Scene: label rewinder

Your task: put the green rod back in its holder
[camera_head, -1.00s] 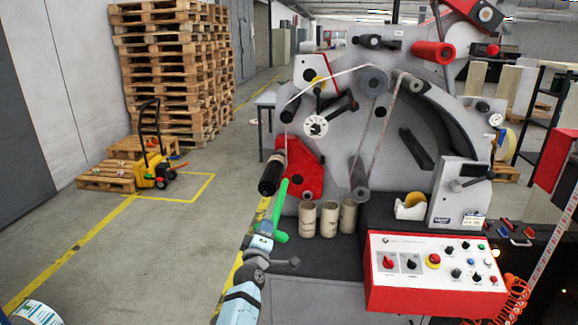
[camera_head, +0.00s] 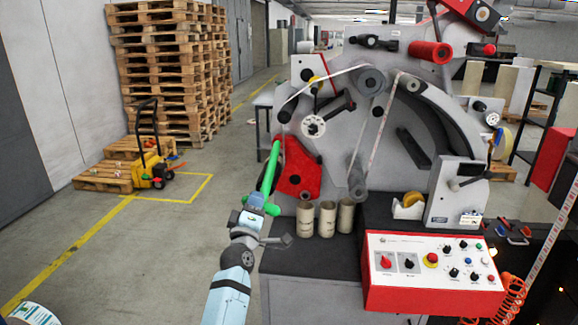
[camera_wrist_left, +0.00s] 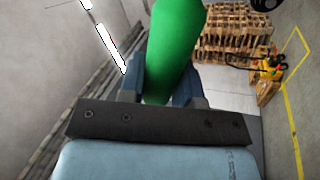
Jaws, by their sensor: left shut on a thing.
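The green rod (camera_head: 268,174) is held in my left gripper (camera_head: 258,207). In the head view it points up and slightly right, its upper end in front of the left edge of the red bracket (camera_head: 298,170) on the machine. I cannot tell whether it touches the bracket. The left wrist view shows the rod (camera_wrist_left: 176,40) large between the two blue-grey fingers of the shut left gripper (camera_wrist_left: 160,88). I cannot make out which part is the rod's holder. My right gripper is not in view.
Several cardboard tubes (camera_head: 326,218) stand on the machine's dark ledge, right of my left gripper. The red and white control panel (camera_head: 432,272) juts out at the lower right. Open floor (camera_head: 130,255) lies to the left, with a yellow pallet truck (camera_head: 150,174) and stacked pallets (camera_head: 168,70).

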